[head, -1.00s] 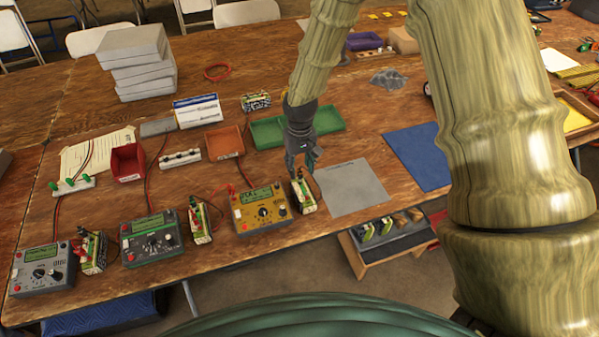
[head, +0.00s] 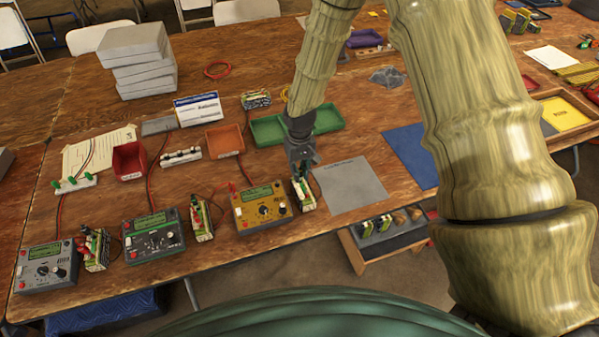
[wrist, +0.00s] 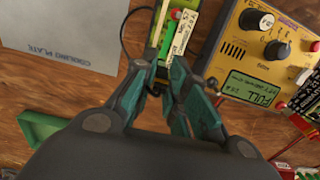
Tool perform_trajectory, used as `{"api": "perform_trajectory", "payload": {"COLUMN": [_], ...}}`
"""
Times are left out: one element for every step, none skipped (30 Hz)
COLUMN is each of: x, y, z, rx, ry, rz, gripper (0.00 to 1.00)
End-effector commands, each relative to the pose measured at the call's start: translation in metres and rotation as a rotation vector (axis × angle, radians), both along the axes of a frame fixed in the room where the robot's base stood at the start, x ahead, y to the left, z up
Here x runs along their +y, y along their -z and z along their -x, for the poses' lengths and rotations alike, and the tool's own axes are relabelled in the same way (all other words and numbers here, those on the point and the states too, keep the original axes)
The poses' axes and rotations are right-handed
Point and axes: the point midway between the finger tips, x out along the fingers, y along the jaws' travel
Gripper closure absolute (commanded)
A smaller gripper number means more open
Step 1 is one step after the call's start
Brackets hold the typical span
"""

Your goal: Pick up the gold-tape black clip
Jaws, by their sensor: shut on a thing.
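The gold charger (head: 262,207) stands near the table's front edge, and its display reads FULL in the wrist view (wrist: 265,88). A labelled battery pack (head: 308,195) stands upright to its right and also shows in the wrist view (wrist: 180,28). My gripper (wrist: 165,74) is at the pack's end, its teal fingers shut on a small dark piece, the black clip (wrist: 161,72). The fingers hide most of the clip, and I cannot make out its gold tape. A thin black lead curves beside the pack. In the head view my gripper (head: 303,170) points down over the pack.
The grey cooling plate (head: 350,186) lies right of the pack. A green tray (head: 268,131) lies behind my gripper. A grey charger (head: 150,238) and other packs stand to the left. A rack with several packs (head: 385,232) sits below the table edge.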

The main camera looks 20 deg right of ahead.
Motion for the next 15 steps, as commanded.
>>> {"api": "perform_trajectory", "payload": {"x": [0.000, 0.000, 0.000, 0.000, 0.000, 0.000, 0.000, 0.000, 0.000, 0.000, 0.000, 0.000, 0.000, 0.000, 0.000], "y": [0.000, 0.000, 0.000, 0.000, 0.000, 0.000, 0.000, 0.000, -0.001, -0.002, -0.003, -0.004, -0.006, -0.007, -0.010], "z": [0.000, 0.000, 0.000, 0.000, 0.000, 0.000, 0.000, 0.000, 0.000, 0.000, 0.000, 0.000, 0.000, 0.000, 0.000], "rx": [0.000, 0.000, 0.000, 0.000, 0.000, 0.000, 0.000, 0.000, 0.000, 0.000, 0.000, 0.000, 0.000, 0.000, -0.001], "ry": [0.000, 0.000, 0.000, 0.000, 0.000, 0.000, 0.000, 0.000, 0.000, 0.000, 0.000, 0.000, 0.001, 0.001, 0.002], "rz": [0.000, 0.000, 0.000, 0.000, 0.000, 0.000, 0.000, 0.000, 0.000, 0.000, 0.000, 0.000, 0.000, 0.000, 0.000], "gripper": [0.98, 0.98, 0.98, 0.98, 0.98, 0.98, 0.98, 0.98, 0.98, 0.98, 0.98, 0.98, 0.98, 0.98, 0.98]}}
